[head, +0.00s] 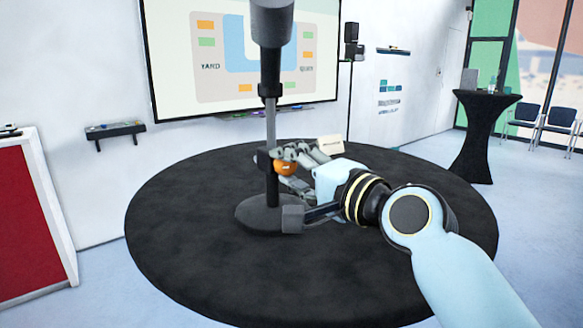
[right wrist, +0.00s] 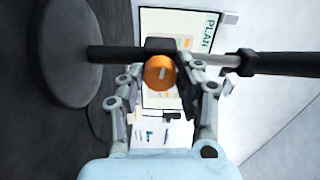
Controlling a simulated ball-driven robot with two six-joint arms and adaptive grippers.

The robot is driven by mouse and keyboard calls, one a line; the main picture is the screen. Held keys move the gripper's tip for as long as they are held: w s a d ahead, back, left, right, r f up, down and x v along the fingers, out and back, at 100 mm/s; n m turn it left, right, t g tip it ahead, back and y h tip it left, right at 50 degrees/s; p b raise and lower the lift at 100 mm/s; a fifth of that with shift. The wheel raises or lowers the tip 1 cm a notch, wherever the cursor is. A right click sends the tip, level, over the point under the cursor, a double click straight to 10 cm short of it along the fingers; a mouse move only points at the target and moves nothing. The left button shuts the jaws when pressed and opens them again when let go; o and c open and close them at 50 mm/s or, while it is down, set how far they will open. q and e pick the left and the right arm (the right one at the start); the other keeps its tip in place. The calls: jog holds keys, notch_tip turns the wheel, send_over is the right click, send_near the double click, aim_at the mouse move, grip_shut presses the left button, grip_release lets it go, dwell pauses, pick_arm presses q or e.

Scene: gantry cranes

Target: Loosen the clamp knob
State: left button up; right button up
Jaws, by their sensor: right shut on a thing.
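The clamp knob (head: 286,168) is round and orange. It sits on a dark clamp block (head: 264,161) on a stand's upright pole (head: 271,125). The stand rises from a round dark base (head: 255,215). My right gripper (head: 284,160) reaches in from the right and is shut on the knob. In the right wrist view the knob (right wrist: 159,72) lies between the two fingertips of the gripper (right wrist: 161,67), with the pole (right wrist: 118,53) lying across the picture behind it. The fingers partly cover the knob in the head view. My left gripper is not in view.
A small cream tag (head: 330,145) shows behind my gripper. A wall screen (head: 315,50) hangs behind. A black high table (head: 475,140) stands at the right, a red-fronted cabinet (head: 30,225) at the left.

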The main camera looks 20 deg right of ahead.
jog(key=o, duration=1.1)
jog(key=shift+o, duration=0.2)
jog(key=shift+s, duration=0.1)
jog(key=v, duration=1.2)
jog(key=shift+a, duration=0.1)
